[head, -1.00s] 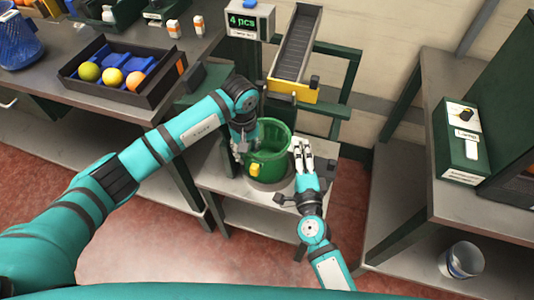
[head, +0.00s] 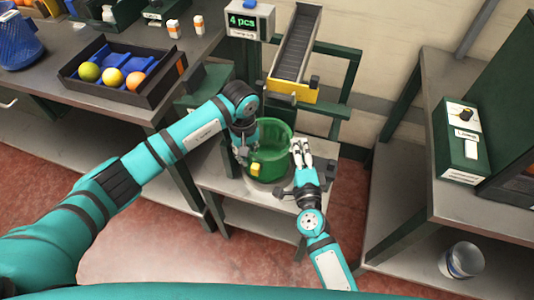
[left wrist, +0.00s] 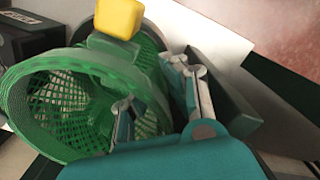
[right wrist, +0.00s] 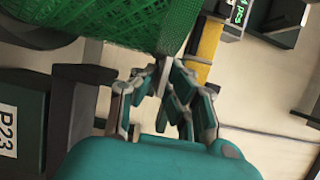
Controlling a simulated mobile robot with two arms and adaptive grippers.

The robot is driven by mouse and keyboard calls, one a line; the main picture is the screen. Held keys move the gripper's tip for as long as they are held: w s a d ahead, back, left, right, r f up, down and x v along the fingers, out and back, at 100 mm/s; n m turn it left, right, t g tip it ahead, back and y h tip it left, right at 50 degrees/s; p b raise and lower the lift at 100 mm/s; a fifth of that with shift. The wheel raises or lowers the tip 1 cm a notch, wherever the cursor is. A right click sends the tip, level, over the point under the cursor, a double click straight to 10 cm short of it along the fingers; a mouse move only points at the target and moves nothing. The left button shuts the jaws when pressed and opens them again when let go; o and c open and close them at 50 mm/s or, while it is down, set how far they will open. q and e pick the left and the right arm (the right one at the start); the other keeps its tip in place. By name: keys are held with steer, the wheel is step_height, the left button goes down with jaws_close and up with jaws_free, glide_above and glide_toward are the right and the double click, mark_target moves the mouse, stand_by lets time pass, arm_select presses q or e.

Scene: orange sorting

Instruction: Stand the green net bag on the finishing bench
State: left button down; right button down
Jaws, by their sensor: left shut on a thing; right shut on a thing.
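The green net bag (head: 270,150) stands open-topped over the small grey stand below the conveyor, with a yellow clip (head: 256,168) on its near side. My left gripper (head: 243,150) is shut on the bag's left rim. In the left wrist view, one finger of the left gripper (left wrist: 158,98) is inside the mesh of the bag (left wrist: 75,68) and one outside. My right gripper (head: 300,150) is at the bag's right side. In the right wrist view its fingers (right wrist: 163,85) close at the bag's edge (right wrist: 130,25); the exact grip is hard to see.
A bench (head: 432,120) at the right carries a green device (head: 458,140), with bare top in front of it. A bucket (head: 461,260) is below. The conveyor (head: 298,45) and the "4 pcs" display (head: 245,20) stand behind the bag. A fruit tray (head: 125,75) is at left.

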arm_select(q)
steer(key=shift+r, duration=0.15)
arm_select(e)
steer(key=shift+r, duration=0.1)
